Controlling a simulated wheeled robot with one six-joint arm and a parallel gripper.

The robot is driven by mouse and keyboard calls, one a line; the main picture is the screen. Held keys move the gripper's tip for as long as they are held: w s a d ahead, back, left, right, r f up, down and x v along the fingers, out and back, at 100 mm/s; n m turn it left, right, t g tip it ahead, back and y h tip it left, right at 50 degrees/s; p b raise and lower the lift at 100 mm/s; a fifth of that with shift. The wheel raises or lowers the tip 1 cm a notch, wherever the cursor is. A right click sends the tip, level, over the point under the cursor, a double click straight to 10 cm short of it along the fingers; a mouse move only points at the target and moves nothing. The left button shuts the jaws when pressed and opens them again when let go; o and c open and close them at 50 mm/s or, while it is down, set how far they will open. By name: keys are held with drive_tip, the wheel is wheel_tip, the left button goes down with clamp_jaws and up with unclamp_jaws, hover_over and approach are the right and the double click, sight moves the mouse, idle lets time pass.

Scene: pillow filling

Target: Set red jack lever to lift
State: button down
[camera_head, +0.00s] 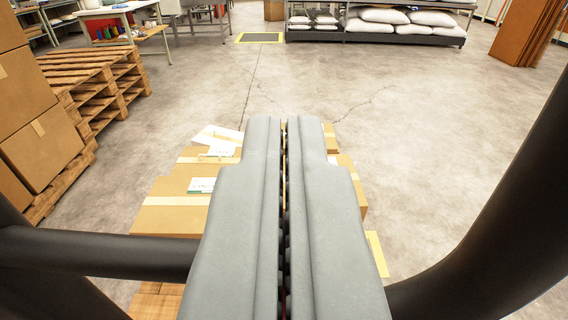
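My gripper (284,122) reaches forward from the bottom centre. Its two grey fingers lie side by side with only a thin dark gap between them, and no held thing shows at the tips. The red jack lever cannot be made out. Only faint reddish slivers show low in the gap, too small to identify. The fingers hide the middle of the cartons (168,216) below and whatever is straight beneath them.
Papers (217,138) lie on the cartons, with wooden slats (155,302) below. Stacked pallets (100,85) and large boxes (40,140) stand at left. A rack with white sacks (385,16) is at the back. Open concrete floor (440,130) lies ahead and right.

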drive_tip(key=shift+f, duration=0.85)
drive_tip(key=shift+r, duration=1.85)
drive_tip(key=s, duration=1.3)
